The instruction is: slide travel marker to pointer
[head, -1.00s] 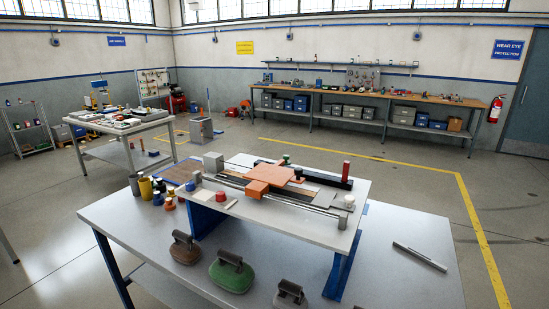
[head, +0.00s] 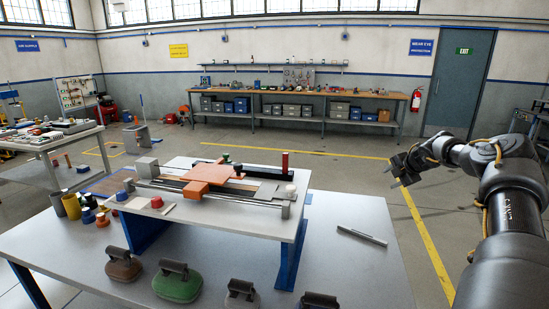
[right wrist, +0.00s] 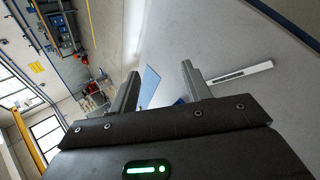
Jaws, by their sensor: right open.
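The raised rig on the table carries an orange carriage block (head: 209,174) on metal rails (head: 240,198). A red upright cylinder (head: 285,162) and a white round knob (head: 291,189) stand at its right end, and a green knob (head: 226,158) is behind the carriage. I cannot tell which small part is the travel marker or the pointer. My right gripper (head: 402,164) is in the air to the right of the rig, well apart from it. Its fingers show open and empty in the right wrist view (right wrist: 160,86). My left gripper is out of view.
The grey table (head: 345,270) holds a pen-like metal bar (head: 362,236) at right, which also shows in the right wrist view (right wrist: 240,74). Several handled weights, such as a green one (head: 178,284), line the front. Cups and small coloured pieces stand left of the rig.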

